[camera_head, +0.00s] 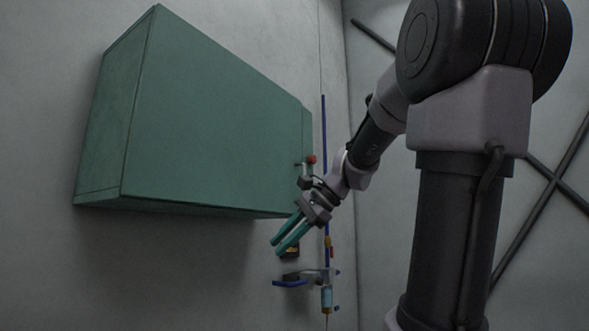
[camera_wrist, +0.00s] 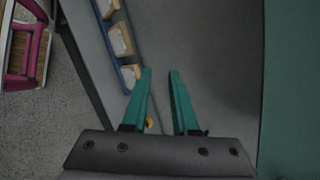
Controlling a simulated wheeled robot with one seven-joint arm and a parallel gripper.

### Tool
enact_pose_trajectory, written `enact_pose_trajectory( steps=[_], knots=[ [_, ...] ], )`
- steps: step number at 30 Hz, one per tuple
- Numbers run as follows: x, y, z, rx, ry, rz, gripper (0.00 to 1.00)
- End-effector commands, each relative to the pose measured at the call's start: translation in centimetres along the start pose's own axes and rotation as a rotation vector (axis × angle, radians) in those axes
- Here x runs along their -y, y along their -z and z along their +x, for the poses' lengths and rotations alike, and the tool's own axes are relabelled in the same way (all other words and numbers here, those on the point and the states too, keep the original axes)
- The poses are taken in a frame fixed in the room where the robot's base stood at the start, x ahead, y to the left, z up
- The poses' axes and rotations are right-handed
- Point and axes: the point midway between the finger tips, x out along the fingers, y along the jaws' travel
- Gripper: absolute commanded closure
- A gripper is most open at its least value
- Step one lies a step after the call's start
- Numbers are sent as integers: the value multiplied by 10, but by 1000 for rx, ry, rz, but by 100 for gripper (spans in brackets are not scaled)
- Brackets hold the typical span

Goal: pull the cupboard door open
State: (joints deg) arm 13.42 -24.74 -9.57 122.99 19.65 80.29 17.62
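The green cupboard (camera_head: 205,120) is fixed high on the wall in the head view. A seam runs down its left end, and I see no open gap; which face is the door I cannot tell for sure. No handle shows. My gripper (camera_head: 276,248), with two green fingers, is below the cupboard's lower right part, pointing down and left. In the wrist view the gripper (camera_wrist: 160,72) has a clear gap between its fingertips and nothing between them. A plain green surface (camera_wrist: 292,90), likely the cupboard, fills the right edge there, apart from the fingers.
A blue rail (camera_head: 324,130) with a red knob (camera_head: 311,159) nearby and small fittings (camera_head: 327,298) are on the wall behind my gripper. The wrist view shows a shelf with pale items (camera_wrist: 120,40) and a pink frame (camera_wrist: 38,55) at upper left. Wall left of my gripper is bare.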

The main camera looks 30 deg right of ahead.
Motion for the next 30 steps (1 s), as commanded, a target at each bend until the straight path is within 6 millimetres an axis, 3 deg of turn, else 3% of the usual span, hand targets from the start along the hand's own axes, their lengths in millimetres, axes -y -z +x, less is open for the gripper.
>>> enact_pose_trajectory(
  steps=[1,3,6,9,12,15,20,30],
  knots=[
    [31,20,-18,59,61,182,73],
    [71,42,-48,168,153,418,73],
    [119,78,-97,327,276,685,73],
    [151,109,-144,468,370,859,73],
    [168,130,-180,572,428,956,73],
    [176,140,-199,631,456,1000,73],
    [185,138,-197,653,461,1011,73],
    [224,120,-150,652,457,1009,73]
  ],
)
